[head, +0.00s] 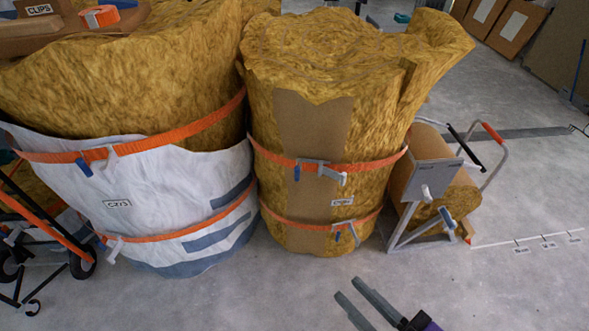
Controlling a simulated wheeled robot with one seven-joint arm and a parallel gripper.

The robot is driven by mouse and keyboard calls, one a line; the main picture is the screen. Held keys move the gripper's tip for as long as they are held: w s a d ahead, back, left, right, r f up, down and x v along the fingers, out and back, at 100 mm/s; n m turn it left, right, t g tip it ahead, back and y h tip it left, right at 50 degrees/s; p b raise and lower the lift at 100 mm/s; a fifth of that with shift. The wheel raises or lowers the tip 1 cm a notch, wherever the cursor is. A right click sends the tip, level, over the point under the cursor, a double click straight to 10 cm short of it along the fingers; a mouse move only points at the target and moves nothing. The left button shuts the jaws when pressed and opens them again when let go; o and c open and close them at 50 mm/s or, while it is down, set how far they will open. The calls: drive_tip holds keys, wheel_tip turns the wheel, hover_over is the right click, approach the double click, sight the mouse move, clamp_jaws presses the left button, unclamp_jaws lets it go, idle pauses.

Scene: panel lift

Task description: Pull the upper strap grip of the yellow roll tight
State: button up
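A tall yellow insulation roll (362,110) stands upright in the middle of the head view, with a brown paper strip down its front. An orange upper strap (268,154) runs around it, with a grey buckle and a pale upper strap grip (342,179) hanging at its front. A blue tab (297,173) hangs to the left of the buckle. A lower orange strap (285,221) with its own grip circles the roll near the floor. My gripper (349,289) is open and empty at the bottom of the view, below and apart from the roll.
A larger yellow roll in a white wrap (150,200) with orange straps stands close on the left. A grey stand (428,180) holding a smaller roll is on the right. A trolley (45,235) is at far left. The front floor (500,290) is clear.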

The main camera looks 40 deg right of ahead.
drive_tip(key=w+d+f+t+h+b, duration=0.1)
drive_tip(key=w+d+f, duration=0.15)
drive_tip(key=w, duration=0.35)
drive_tip(key=w+d+f+t, duration=0.1)
drive_tip(key=w+d+f, duration=0.15)
drive_tip(key=w, duration=0.35)
drive_tip(key=m+h+b, duration=0.2)
drive_tip(key=m+h, duration=0.2)
hover_over(298, 174)
drive_tip(key=s+a, duration=0.4)
drive_tip(key=s, duration=0.2)
wheel_tip(298, 174, down, 5)
drive_tip(key=d+f, duration=0.1)
drive_tip(key=f, duration=0.1)
drive_tip(key=w+f+g, duration=0.1)
drive_tip(key=f, duration=0.1)
drive_tip(key=w+d+f+g, duration=0.1)
drive_tip(key=f, duration=0.1)
drive_tip(key=shift+w+d+m+h, duration=0.2)
drive_tip(key=shift+d+m+h, duration=0.1)
drive_tip(key=shift+d+h, duration=0.1)
drive_tip(key=b+x, duration=0.5)
drive_tip(key=x, duration=0.1)
drive_tip(key=shift+w+d+f+b, duration=0.1)
drive_tip(key=shift+w+b, duration=0.1)
drive_tip(key=shift+b, duration=0.15)
drive_tip(key=shift+w+d, duration=0.2)
drive_tip(key=shift+w, duration=0.45)
drive_tip(key=shift+c, duration=0.5)
clamp_jaws()
